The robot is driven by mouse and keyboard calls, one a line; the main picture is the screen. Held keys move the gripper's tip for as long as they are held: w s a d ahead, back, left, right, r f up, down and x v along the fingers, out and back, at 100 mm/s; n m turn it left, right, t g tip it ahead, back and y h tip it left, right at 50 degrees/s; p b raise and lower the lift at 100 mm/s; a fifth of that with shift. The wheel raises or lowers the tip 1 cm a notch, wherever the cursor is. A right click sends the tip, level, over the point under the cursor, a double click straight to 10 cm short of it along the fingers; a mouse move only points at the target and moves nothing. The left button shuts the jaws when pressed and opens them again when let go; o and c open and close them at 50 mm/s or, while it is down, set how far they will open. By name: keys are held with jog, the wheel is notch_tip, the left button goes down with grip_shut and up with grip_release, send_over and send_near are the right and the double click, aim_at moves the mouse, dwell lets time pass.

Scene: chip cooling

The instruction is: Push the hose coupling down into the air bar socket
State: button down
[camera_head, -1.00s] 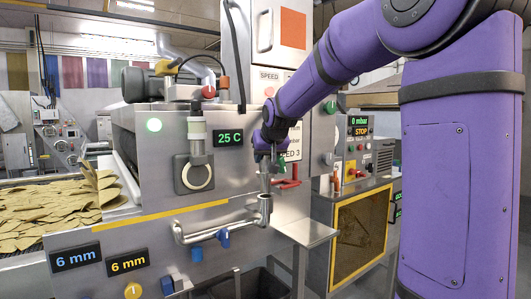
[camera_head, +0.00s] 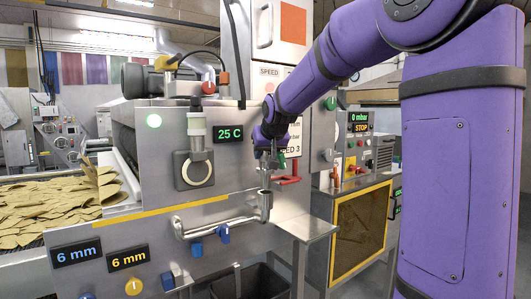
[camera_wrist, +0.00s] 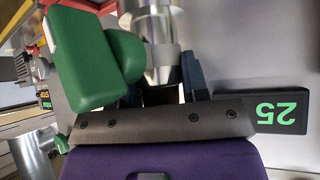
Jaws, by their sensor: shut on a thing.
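My gripper (camera_head: 266,163) is above the upright end of the air bar (camera_head: 220,218), a bright metal pipe on the machine front. In the wrist view, my gripper (camera_wrist: 165,95) has its dark fingers shut around the hose coupling (camera_wrist: 163,68), a pale metal cylinder partly hidden by the fingers. A wider bright metal cylinder (camera_wrist: 150,22) stands in line with it, probably the air bar socket. The socket end (camera_head: 265,205) shows below my gripper in the head view. I cannot tell how deep the coupling sits.
A green rounded part (camera_wrist: 90,60) is close beside the fingers in the wrist view. A red handle (camera_head: 288,179) is just right of my gripper. A 25 C display (camera_head: 229,133) is on the panel to the left.

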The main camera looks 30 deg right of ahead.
aim_at(266, 169)
jog(key=shift+f, duration=2.75)
dwell(0.3)
jog(key=c, duration=0.5)
grip_release()
jog(key=shift+c, duration=0.2)
jog(key=v, duration=1)
jog(key=shift+s+r, duration=0.25)
jog(key=shift+s, duration=0.05)
jog(key=shift+a, duration=0.1)
